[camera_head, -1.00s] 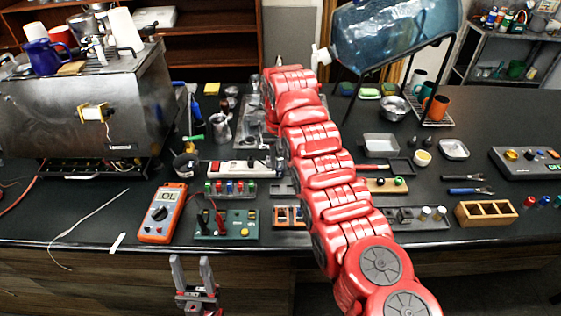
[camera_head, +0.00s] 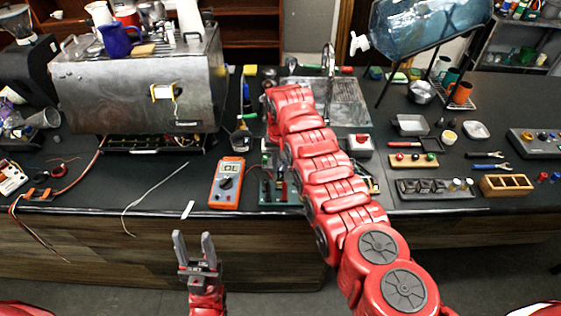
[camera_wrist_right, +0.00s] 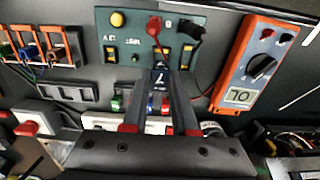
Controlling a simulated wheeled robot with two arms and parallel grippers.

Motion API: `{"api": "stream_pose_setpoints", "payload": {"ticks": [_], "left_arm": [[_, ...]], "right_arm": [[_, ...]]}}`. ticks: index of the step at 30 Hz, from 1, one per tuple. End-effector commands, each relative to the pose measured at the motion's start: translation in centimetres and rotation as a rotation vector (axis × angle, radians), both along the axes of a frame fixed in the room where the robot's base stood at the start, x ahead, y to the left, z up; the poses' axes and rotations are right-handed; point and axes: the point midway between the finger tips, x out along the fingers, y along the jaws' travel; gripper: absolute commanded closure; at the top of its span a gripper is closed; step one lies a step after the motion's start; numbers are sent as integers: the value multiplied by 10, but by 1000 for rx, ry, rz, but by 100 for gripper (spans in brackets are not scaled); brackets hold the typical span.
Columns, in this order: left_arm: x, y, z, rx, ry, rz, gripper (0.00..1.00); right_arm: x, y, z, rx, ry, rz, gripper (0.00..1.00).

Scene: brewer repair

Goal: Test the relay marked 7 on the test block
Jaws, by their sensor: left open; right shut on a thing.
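My right gripper (camera_wrist_right: 160,88) is shut on a dark relay marked 7 (camera_wrist_right: 160,77) in the right wrist view. The relay is at the near edge of the green test block (camera_wrist_right: 125,45); I cannot tell whether it touches. Red and black probes (camera_wrist_right: 154,27) are plugged into the block. In the head view my right arm hides that gripper and most of the test block (camera_head: 267,192). My left gripper (camera_head: 196,254) is open and empty in front of the bench.
A steel brewer (camera_head: 130,90) stands at the back left. A water bottle (camera_head: 425,40) on a rack is at the back right. Right of my arm lie a tray (camera_head: 437,190) and a wooden box (camera_head: 505,185). A white cable (camera_head: 155,190) lies left of the meter.

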Motion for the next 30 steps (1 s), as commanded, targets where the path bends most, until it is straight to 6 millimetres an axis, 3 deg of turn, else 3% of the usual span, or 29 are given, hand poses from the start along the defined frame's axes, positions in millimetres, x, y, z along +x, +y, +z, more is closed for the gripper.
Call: {"api": "stream_pose_setpoints", "payload": {"ticks": [10,30], "left_arm": [[0,0,-23,0,0,0,50],[0,0,-16,0,0,0,50]], "right_arm": [[0,0,-38,0,1,0,100],[-1,1,-34,0,-1,0,100]]}}
